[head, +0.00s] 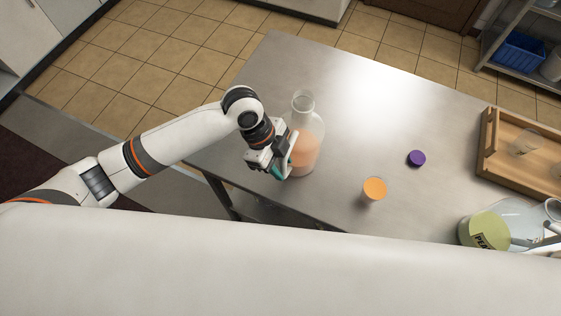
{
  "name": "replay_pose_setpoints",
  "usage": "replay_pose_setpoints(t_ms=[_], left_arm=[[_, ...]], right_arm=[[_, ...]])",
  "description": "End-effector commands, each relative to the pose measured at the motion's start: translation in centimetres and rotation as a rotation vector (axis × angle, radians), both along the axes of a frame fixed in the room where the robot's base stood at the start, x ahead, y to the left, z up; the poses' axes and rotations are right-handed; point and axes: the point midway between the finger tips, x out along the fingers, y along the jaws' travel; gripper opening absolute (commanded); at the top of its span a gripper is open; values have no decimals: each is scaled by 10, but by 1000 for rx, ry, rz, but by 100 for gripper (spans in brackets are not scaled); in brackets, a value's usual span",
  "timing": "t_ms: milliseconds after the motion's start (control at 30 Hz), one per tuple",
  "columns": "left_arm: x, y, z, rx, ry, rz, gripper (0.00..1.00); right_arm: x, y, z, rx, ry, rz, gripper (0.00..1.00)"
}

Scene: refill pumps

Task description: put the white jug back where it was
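A clear jug (304,150) with a narrow neck and orange contents stands upright on the steel table (330,75), left of its middle. No plainly white jug shows; this clear one looks pale at the neck. My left gripper (279,168) is at the jug's left side, its teal-tipped fingers close to or touching it. Whether the fingers are closed on the jug is hidden at this angle. My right gripper is not in view.
An orange-topped cup (374,190) and a purple lid (416,158) are right of the jug. A wooden tray (487,143) holds a clear glass (525,142). A large clear vessel (515,212) and a green labelled disc (487,230) are at the lower right. The table's back is clear.

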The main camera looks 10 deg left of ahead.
Motion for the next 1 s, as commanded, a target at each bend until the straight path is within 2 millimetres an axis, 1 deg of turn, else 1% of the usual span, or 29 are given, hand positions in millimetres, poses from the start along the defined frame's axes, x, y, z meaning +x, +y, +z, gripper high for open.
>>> replay_pose_setpoints(t_ms=[167, 400, 533, 700, 1000], left_arm=[[5, 12, 26, 1, -7, 0, 38], [11, 31, 75, 1, -7, 0, 38], [13, 38, 94, 0, -4, 1, 38], [13, 43, 106, 1, -2, 1, 38], [13, 43, 108, 1, -1, 0, 38]], right_arm=[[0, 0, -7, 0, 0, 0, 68], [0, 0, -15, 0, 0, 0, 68], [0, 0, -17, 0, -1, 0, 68], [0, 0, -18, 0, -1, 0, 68], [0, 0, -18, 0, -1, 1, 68]])
